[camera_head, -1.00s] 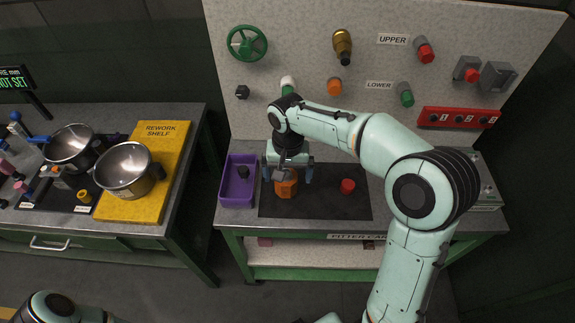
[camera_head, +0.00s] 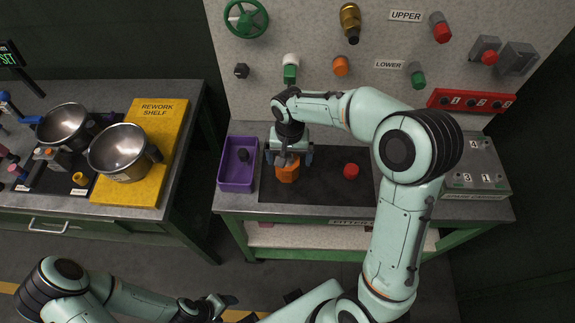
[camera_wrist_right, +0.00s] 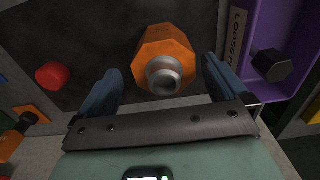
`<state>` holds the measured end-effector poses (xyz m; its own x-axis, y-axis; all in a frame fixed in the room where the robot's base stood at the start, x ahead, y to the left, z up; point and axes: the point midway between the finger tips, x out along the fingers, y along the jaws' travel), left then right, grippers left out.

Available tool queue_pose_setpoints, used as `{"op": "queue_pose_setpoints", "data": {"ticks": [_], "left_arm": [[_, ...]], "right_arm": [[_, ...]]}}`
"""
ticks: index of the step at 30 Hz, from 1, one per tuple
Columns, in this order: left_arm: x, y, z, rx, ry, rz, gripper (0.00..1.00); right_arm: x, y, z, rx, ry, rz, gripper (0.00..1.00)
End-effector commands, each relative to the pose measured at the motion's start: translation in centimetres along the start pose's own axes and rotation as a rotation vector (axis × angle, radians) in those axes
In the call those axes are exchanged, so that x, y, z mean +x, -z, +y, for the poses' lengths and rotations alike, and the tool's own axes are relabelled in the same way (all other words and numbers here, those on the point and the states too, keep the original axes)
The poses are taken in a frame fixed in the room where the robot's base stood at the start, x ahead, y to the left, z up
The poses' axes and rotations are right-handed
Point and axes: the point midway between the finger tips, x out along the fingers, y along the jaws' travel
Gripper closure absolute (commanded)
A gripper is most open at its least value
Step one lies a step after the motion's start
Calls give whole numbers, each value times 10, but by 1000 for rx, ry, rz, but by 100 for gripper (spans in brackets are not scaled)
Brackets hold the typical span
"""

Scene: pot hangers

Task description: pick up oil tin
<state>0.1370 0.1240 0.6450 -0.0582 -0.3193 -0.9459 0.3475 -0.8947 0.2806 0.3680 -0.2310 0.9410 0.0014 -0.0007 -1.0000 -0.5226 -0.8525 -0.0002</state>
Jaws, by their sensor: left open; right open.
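The oil tin appears to be the orange, many-sided can (camera_head: 288,173) with a grey round neck; it stands on the dark mat of the right bench. In the right wrist view the tin (camera_wrist_right: 160,50) shows ahead between the fingers, its neck facing the camera. My right gripper (camera_head: 289,159) is over the tin, open, with one blue finger to either side. Gaps show between the fingers and the tin in the wrist view; the depth of the fingertips is hard to judge. My left gripper (camera_head: 226,303) is open and empty, low in front of the bench.
A purple bin (camera_head: 228,178) with a dark knob stands just left of the tin. A red knob (camera_head: 351,171) sits on the mat to the right. The fitting board rises behind. Steel pots (camera_head: 119,150) and a yellow rework shelf (camera_head: 171,125) are on the left bench.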

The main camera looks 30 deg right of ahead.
Motion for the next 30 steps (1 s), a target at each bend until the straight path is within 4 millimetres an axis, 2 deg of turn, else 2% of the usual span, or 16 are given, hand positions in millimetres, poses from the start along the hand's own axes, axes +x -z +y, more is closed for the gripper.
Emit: {"op": "queue_pose_setpoints", "data": {"ticks": [3,7,16,17,21,22,30], "left_arm": [[-2,2,2,1,-1,2,29],[-2,1,1,1,-1,2,29],[-2,1,1,1,-1,2,29],[-2,1,1,1,-1,2,29],[-2,1,1,1,-1,2,29],[-2,1,1,1,-1,2,29],[-2,1,1,1,-1,2,29]], "right_arm": [[20,-2,-5,-2,-2,-6,0],[36,-1,-5,-1,-2,-4,0],[42,-1,-5,0,0,-1,0],[41,-1,-5,0,0,-1,6],[41,-1,-5,0,1,-1,52],[41,-1,-5,0,1,-1,58],[40,-1,-5,0,1,0,58]]}}
